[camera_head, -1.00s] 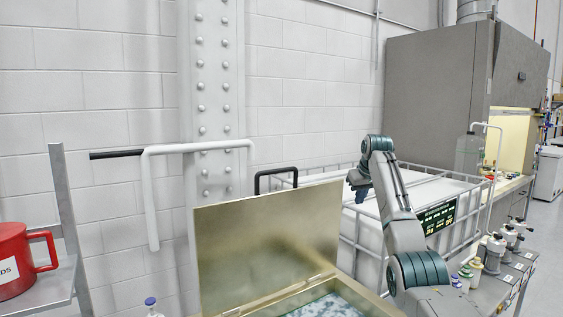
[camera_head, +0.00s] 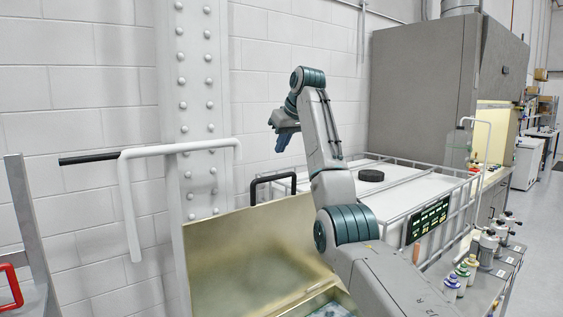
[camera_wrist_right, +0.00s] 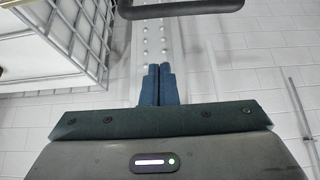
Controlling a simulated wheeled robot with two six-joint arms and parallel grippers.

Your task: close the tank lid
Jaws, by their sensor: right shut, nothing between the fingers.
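The tank lid (camera_head: 240,255) is a brass-coloured panel standing raised, with its inner face toward me. A black handle (camera_head: 262,187) shows above its top edge; a dark bar, likely this handle, crosses the top of the right wrist view (camera_wrist_right: 180,10). The tank (camera_head: 322,300) is below the lid, its opening partly visible at the bottom edge. My right gripper (camera_head: 284,141) is raised above the lid and handle, apart from both in the head view. Its fingers (camera_wrist_right: 158,85) are together and empty in the wrist view. My left gripper is not in view.
A white caged container (camera_head: 400,195) with a black cap stands behind my right arm. A white pipe with a black end (camera_head: 130,200) is at left. Several bottles (camera_head: 462,275) stand at lower right.

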